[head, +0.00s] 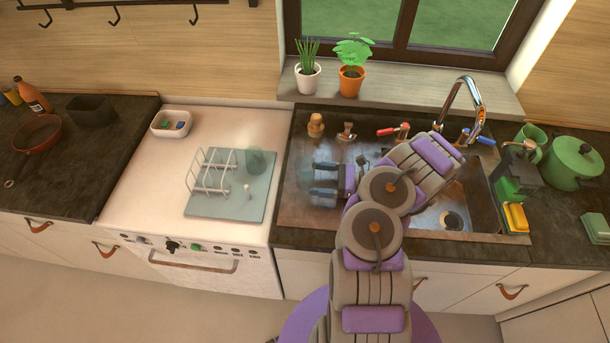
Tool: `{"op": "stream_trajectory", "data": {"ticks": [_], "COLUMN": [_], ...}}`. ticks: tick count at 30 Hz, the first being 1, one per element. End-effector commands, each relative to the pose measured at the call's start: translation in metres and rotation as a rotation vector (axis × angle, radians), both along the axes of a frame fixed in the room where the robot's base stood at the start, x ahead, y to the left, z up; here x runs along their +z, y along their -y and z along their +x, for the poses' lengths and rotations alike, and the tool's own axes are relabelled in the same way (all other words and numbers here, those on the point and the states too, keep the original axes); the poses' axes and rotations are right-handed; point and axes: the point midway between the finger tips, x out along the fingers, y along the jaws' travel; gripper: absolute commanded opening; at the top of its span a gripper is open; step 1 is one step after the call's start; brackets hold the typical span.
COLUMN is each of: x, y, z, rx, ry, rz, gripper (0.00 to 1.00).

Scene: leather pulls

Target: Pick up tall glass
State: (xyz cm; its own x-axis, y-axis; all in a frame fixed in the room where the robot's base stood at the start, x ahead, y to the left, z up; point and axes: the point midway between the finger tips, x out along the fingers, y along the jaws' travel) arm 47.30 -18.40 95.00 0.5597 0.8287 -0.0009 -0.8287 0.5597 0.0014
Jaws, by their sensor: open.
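A see-through greenish glass (255,161) stands on the pale blue-green drying mat (232,208), beside the right end of the white wire rack. It is the only glass I can make out clearly, and I cannot tell whether it is the tall one. My gripper (317,182) is open and points left over the dark counter left of the sink. It is to the right of the mat and apart from the glass. A faint hazy shine shows around the fingers, and I cannot tell whether anything clear stands there.
The wire rack (211,172) stands on the mat, with a small white item (247,191) near it. A white tray (172,124) sits behind left. Wooden-topped shakers (316,125) and a tall faucet (464,100) stand at the back. The white surface left of the mat is mostly clear.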

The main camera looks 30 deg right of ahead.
Motion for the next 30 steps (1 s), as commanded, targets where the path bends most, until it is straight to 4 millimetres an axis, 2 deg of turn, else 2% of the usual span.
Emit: {"op": "stream_trajectory", "data": {"ticks": [8, 16, 24, 30], "x": [-0.001, -0.002, -0.001, -0.001], "y": [-0.015, -0.05, -0.054, -0.053], "z": [0.012, 0.034, 0.037, 0.036], "rx": [0.001, 0.003, 0.0, 0.0], "ry": [0.002, -0.001, -0.001, 0.0], "rz": [0.002, 0.003, 0.001, 0.001], "gripper": [0.94, 0.94, 0.94, 0.76]}}
